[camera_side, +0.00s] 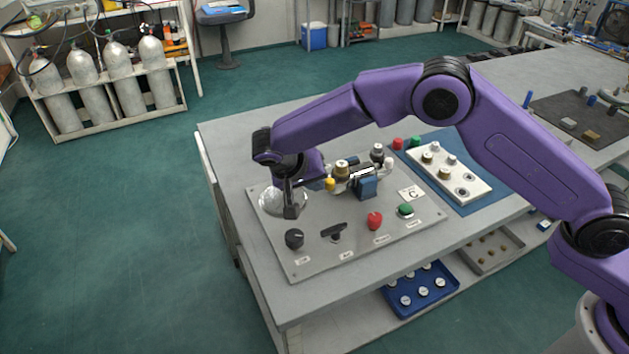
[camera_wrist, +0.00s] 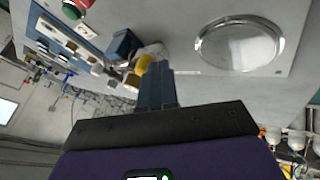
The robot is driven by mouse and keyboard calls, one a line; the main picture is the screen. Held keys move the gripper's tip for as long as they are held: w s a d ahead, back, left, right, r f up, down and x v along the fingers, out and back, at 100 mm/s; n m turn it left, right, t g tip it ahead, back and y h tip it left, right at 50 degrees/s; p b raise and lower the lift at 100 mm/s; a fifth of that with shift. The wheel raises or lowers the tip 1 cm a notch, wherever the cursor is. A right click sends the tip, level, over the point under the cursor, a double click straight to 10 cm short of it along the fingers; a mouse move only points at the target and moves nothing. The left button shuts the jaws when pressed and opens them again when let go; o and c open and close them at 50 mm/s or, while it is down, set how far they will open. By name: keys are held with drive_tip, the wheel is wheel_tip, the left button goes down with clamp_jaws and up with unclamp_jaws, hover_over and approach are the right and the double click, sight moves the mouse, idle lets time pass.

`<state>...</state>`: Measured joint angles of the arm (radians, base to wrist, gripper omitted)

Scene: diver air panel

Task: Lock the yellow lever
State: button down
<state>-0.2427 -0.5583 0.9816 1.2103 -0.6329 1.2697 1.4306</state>
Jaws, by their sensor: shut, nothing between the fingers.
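The yellow lever end (camera_side: 330,184) shows in the side view just right of my gripper, on the far part of the grey panel (camera_side: 345,262). Beside it stands a blue block (camera_side: 366,187). In the wrist view the yellow part (camera_wrist: 145,62) lies just past my fingertips and partly behind them, with the blue block (camera_wrist: 122,46) to its left. My gripper (camera_side: 291,212) points down over the panel's left part, shut and empty; its fingers (camera_wrist: 158,68) show together in the wrist view. I cannot tell if they touch the lever.
A round silver dish (camera_wrist: 241,44) is by my gripper, partly hidden in the side view. A black knob (camera_side: 294,239), black handle (camera_side: 333,232), red knob (camera_side: 375,221) and green button (camera_side: 405,210) line the near side. Brass fittings (camera_side: 341,168) stand behind the lever.

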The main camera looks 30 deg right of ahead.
drive_tip(key=shift+s+d+n+t, duration=0.2)
drive_tip(key=shift+s+n+t, duration=0.25)
drive_tip(key=shift+n, duration=0.25)
drive_tip(key=shift+s+d+n+t+y, duration=0.45)
drive_tip(key=shift+s+n+y, duration=0.15)
drive_tip(key=shift+s+n, duration=0.25)
drive_tip(key=s+d+n+y, duration=0.1)
drive_tip(key=n, duration=0.1)
drive_tip(key=d+n+t+y, duration=0.1)
drive_tip(key=n, duration=0.1)
drive_tip(key=s+d+n+t+y, duration=0.1)
drive_tip(key=d+n, duration=0.1)
drive_tip(key=shift+s, duration=0.35)
drive_tip(key=shift+w, duration=0.15)
